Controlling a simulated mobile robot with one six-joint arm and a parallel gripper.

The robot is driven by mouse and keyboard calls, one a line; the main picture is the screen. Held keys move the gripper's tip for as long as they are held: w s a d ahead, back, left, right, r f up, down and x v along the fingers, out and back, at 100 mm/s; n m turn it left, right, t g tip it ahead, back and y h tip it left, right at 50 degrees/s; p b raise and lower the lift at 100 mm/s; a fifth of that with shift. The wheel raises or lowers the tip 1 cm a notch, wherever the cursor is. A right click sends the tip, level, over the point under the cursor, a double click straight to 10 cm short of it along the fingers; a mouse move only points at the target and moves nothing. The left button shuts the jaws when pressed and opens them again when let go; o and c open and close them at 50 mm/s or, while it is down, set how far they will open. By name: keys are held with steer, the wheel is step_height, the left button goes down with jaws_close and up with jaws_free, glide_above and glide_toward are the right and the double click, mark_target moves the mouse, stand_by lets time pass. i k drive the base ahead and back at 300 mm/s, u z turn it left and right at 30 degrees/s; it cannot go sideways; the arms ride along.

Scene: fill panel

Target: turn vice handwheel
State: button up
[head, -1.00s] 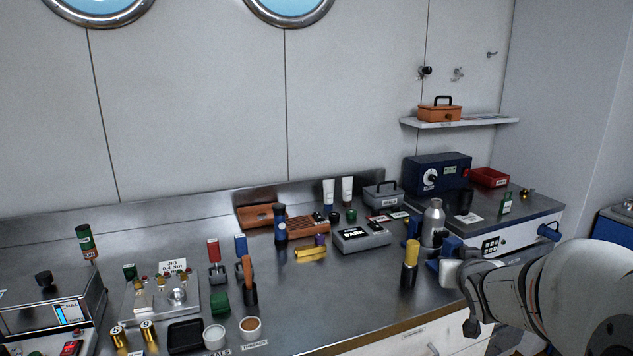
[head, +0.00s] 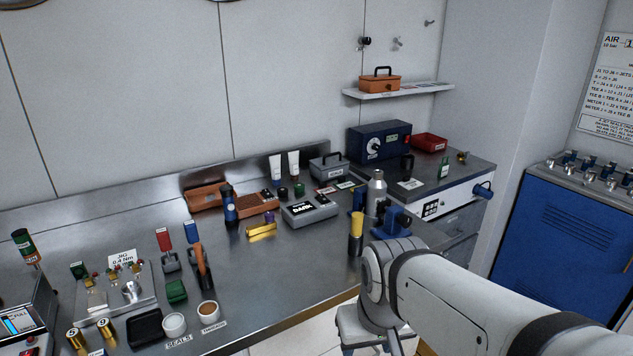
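A blue vice-like fixture (head: 391,221) stands near the front edge of the steel bench, just beyond my arm. It has a dark rounded part on its right side, but I cannot clearly tell whether that is the handwheel. A second blue upright part (head: 359,199) stands behind and to its left, beside the silver bottle. My white arm reaches in from the lower right and ends in view just in front of the blue fixture. My gripper itself does not show; the arm links hide it or it lies out of frame.
A yellow-topped black cylinder (head: 356,235) and a silver bottle (head: 376,194) stand close to the fixture. A grey DARK box (head: 309,211) lies to the left. A blue cabinet (head: 560,235) stands at the right. The bench front centre (head: 255,285) is clear.

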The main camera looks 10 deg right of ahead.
mark_target(405, 220)
steer(key=u, duration=1.55)
steer(key=k, duration=0.8)
steer(key=z, duration=0.95)
steer(key=i, duration=1)
steer(key=z, duration=0.05)
